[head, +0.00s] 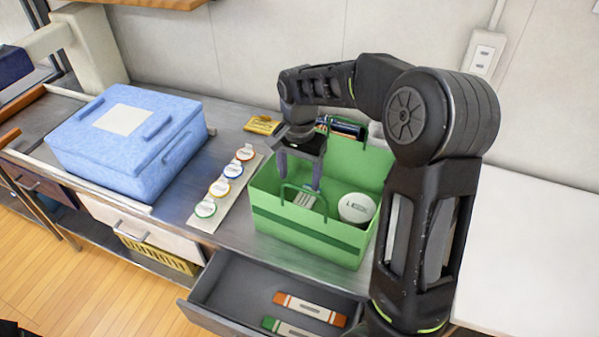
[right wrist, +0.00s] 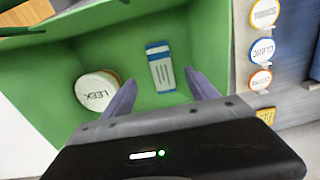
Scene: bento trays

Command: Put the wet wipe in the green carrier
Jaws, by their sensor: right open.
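The green carrier (head: 315,235) stands on the counter, its handle up. My right gripper (head: 300,186) points down into it, open, with its fingers apart. In the right wrist view, a flat white and blue packet with stripes (right wrist: 161,68) lies in the carrier, beyond the fingertips (right wrist: 158,88) and apart from them. It partly shows in the head view (head: 305,199). A round white tub (head: 356,207) lies beside it in the carrier. A small yellow packet (head: 262,125) lies on the counter behind the carrier. I cannot tell which packet is the wet wipe. My left gripper is not in view.
A blue lidded box (head: 125,165) stands left. A strip with several round lidded cups (head: 228,182) lies between box and carrier. The open drawer (head: 235,300) in front holds a red-and-white (head: 310,308) and a green-and-white bar (head: 285,328). The white surface at right is clear.

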